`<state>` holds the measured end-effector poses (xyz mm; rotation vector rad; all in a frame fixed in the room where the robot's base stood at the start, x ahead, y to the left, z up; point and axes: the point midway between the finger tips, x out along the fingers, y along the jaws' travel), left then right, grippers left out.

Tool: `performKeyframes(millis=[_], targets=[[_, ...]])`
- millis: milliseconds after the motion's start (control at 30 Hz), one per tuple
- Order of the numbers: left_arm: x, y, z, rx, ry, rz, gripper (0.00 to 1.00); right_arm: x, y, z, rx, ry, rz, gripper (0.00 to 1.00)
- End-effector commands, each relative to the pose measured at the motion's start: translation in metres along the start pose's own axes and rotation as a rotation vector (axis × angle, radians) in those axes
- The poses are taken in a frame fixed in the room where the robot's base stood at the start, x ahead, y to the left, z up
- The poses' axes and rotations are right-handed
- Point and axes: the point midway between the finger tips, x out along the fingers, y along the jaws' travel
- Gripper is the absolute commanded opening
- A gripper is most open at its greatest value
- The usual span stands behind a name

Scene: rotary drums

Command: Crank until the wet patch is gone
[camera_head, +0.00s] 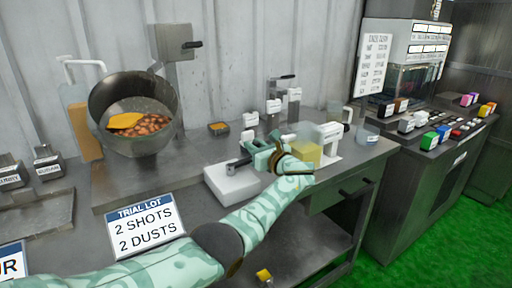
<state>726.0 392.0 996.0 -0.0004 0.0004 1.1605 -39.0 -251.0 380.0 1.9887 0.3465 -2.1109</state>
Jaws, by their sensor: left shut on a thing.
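The tilted dark metal drum (107,88) stands at the left on the bench, its open mouth facing me. Brown nut-like pieces (150,127) lie inside it, with a smooth orange patch (125,121) on their left part. A grey box behind the drum has a black-gripped crank (192,45), and no gripper is on it. My left gripper (256,152) is at mid-bench, right of the drum. It is shut on a black handle (238,163) above a white block (232,186); the fingers partly hide the contact. My right gripper is out of view.
A sign (146,227) reading "2 SHOTS 2 DUSTS" stands at the bench front. A jug with yellow contents (305,153) is just right of my gripper. Small labelled dispensers (273,110) stand behind. Labelled tins (47,163) sit far left.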

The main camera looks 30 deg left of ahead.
Motion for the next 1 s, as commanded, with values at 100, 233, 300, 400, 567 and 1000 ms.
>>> performKeyframes(millis=[100,233,300,400,567,1000], targets=[[0.0,-0.001,0.002,-0.004,-0.003,-0.002,0.0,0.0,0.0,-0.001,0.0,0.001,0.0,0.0],[0.0,0.0,0.002,-0.003,-0.003,-0.001,0.0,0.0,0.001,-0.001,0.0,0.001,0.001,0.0],[0.0,0.0,0.002,-0.003,-0.003,-0.001,0.31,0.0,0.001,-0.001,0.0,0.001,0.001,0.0],[0.0,0.0,0.002,-0.002,-0.002,-0.001,0.43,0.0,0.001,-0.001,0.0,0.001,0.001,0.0],[0.0,0.0,0.001,-0.001,-0.002,0.0,0.43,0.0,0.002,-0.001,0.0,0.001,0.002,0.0],[-0.068,-0.001,0.006,-0.004,0.0,-0.004,0.43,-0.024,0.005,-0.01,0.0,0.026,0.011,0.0]])
